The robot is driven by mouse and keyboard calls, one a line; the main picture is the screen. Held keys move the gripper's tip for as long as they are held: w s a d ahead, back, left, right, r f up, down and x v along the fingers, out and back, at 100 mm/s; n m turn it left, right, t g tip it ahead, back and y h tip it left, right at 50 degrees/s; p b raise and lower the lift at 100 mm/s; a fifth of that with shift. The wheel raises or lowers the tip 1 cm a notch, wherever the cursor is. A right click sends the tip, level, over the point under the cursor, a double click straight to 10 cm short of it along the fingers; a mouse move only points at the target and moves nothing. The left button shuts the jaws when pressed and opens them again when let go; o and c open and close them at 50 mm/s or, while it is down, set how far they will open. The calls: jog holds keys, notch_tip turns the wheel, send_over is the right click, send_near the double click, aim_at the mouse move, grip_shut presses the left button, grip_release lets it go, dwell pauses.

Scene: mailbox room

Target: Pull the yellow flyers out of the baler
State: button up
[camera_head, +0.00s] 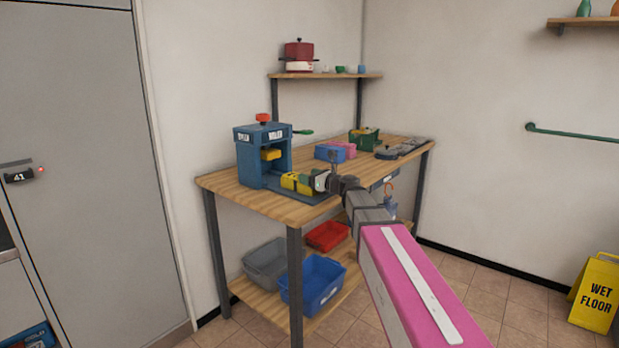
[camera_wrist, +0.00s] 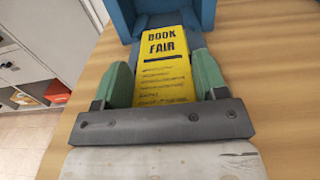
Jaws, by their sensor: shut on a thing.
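The yellow flyers (camera_wrist: 165,68), printed "BOOK FAIR", lie flat in front of the blue baler (camera_head: 262,152) and also show in the head view (camera_head: 290,181). In the wrist view their far end rests on the baler's tongue-like base, just outside its opening (camera_wrist: 162,19). My gripper (camera_wrist: 165,82) has its two green fingers on either side of the near part of the flyers and is shut on them. In the head view a yellow part (camera_head: 270,154) shows inside the baler under its top. The near edge of the flyers is hidden by my gripper.
On the wooden table (camera_head: 225,182) stand blue and pink blocks (camera_head: 330,153), a green container (camera_head: 364,138) and a grey item (camera_head: 402,148) to the right. Grey, blue (camera_head: 312,284) and red bins sit on the lower shelf. A wet floor sign (camera_head: 597,292) stands at far right.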

jog(key=o, duration=1.3)
jog(key=shift+c, duration=0.2)
jog(key=shift+s, duration=0.1)
jog(key=v, duration=1)
jog(key=shift+s+d, duration=0.25)
jog(key=shift+d, duration=0.05)
